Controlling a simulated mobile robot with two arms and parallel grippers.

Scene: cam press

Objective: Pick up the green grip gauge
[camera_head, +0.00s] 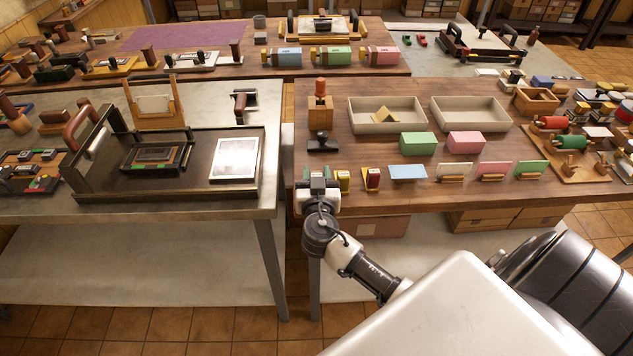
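My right gripper (318,182) is at the front left corner of the right wooden table, pointing away from me. Small green patches show at its far end, which may be the green grip gauge, but the gripper covers most of that spot. I cannot tell whether the fingers are open or closed on anything. Just right of it stand a small yellow gauge-like piece (343,181) and a red one with a yellow edge (372,179). My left gripper is not in view.
Right of these stand a light blue card (408,172) and several cards in wooden holders. Behind are a green block (417,144), a pink block (465,142), a black-based stamp (322,142) and two trays (360,120) (470,127). A press (88,185) stands on the left table.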

